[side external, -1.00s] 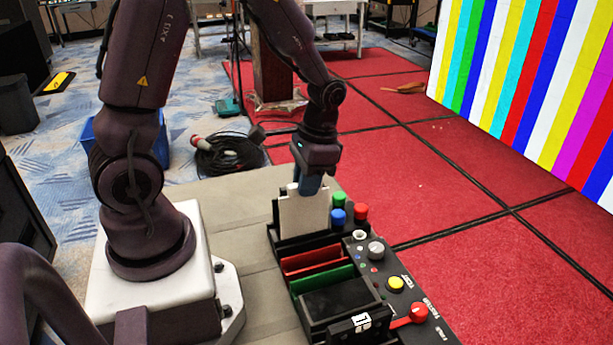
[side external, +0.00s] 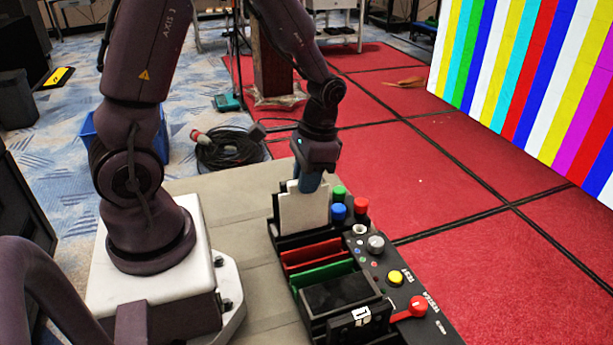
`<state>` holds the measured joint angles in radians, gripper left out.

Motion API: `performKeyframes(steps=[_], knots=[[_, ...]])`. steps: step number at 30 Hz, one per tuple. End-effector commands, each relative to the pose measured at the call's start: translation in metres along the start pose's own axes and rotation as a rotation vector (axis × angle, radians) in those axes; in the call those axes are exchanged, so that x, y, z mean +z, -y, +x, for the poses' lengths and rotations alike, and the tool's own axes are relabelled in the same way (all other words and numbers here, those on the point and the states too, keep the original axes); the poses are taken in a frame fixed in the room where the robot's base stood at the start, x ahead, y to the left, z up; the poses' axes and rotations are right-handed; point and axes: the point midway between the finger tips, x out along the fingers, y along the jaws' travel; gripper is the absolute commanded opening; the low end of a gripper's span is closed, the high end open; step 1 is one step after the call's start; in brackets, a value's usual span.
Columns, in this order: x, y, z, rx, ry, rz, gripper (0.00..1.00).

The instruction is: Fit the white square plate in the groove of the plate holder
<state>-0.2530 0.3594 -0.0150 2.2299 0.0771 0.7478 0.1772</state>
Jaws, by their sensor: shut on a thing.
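The white square plate (side external: 303,211) stands near upright at the far end of the black plate holder (side external: 284,241). My gripper (side external: 308,184) is shut on the plate's top edge from above. The plate's lower edge is hidden behind the holder's black wall, so I cannot tell whether it sits fully in a groove. A red plate (side external: 313,254) and a green plate (side external: 324,275) stand in the holder nearer the camera.
A black control panel with a grey knob (side external: 375,244), a yellow button (side external: 396,278) and a red lever (side external: 416,307) adjoins the holder's right side. Green, blue and red (side external: 361,206) caps stand close right of the white plate. The bench left of the holder is clear.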

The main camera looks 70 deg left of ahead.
Motion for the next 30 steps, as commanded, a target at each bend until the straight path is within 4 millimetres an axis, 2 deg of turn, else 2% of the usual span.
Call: performKeyframes(steps=[10,30], knots=[[0.0,0.0,0.001,0.0,0.001,0.0,0.03],[-0.003,0.0,0.017,0.0,0.001,0.0,0.03]])
